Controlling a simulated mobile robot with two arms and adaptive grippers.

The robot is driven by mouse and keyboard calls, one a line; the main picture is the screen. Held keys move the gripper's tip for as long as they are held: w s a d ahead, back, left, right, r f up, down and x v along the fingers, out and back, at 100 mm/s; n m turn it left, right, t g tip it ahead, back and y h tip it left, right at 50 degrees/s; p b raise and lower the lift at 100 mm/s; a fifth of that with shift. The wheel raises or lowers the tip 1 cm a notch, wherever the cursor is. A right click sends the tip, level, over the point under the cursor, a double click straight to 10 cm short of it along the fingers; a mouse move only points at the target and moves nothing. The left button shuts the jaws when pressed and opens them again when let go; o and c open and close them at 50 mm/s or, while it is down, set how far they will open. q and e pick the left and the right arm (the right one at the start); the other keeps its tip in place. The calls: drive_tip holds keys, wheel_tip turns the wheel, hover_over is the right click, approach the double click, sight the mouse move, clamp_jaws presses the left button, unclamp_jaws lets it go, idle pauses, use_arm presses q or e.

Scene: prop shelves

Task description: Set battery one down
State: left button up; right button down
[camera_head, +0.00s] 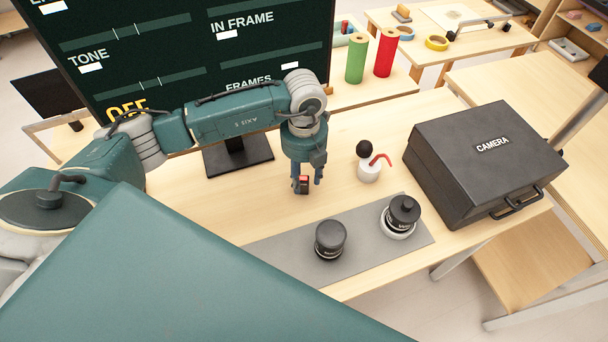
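My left gripper (305,180) points down over the wooden table (270,205), in front of the monitor stand. A small dark block with a red-orange part, which looks like the battery (304,185), sits between its fingertips. The fingers appear closed on it. I cannot tell for sure whether the block's lower end touches the tabletop. My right gripper is not in view.
A grey mat (290,249) bears two black lens-like cylinders (330,238) (404,210), the right one on a white ring. A black camera case (483,160) is at right. A large monitor (200,50) stands behind.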

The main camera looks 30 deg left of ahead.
sight(304, 178)
use_arm(q)
drive_tip(key=shift+r, duration=0.1)
drive_tip(key=shift+r, duration=0.25)
wheel_tip(304, 178, up, 12)
drive_tip(key=b, duration=0.2)
drive_tip(key=shift+f, duration=0.2)
idle(0.3)
